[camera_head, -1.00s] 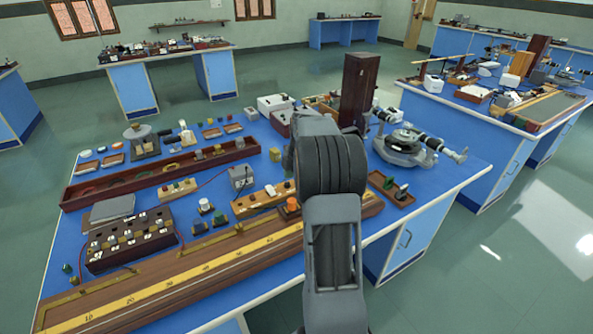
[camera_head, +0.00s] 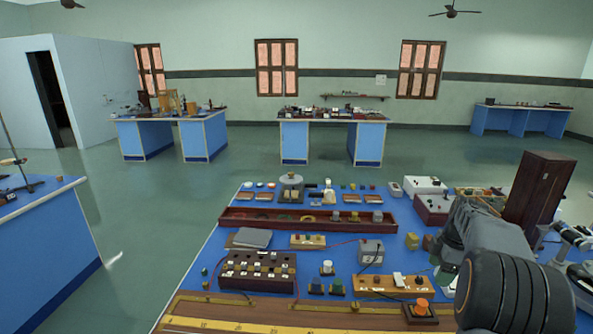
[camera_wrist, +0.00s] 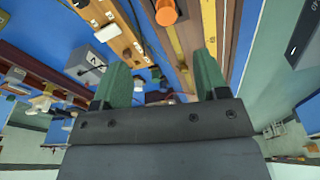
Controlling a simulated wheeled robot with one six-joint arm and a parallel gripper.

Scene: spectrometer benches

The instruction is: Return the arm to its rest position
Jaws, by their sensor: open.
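My arm shows at the lower right of the head view, folded over the right part of the blue bench (camera_head: 212,262); the gripper's fingers are hidden there. In the wrist view my gripper (camera_wrist: 160,82) has two green fingers spread apart with nothing between them. Beyond the fingers lie the wooden metre scale (camera_wrist: 188,40), an orange knob (camera_wrist: 166,12) and a wooden key board (camera_wrist: 118,38). I cannot tell the exact gap between the fingers and the bench.
A tall dark wooden box (camera_head: 540,190) stands close behind my arm. A resistance box (camera_head: 258,270), a long brown tray (camera_head: 300,222) and a grey meter (camera_head: 371,252) crowd the bench. Green floor (camera_head: 150,210) is open left of the bench.

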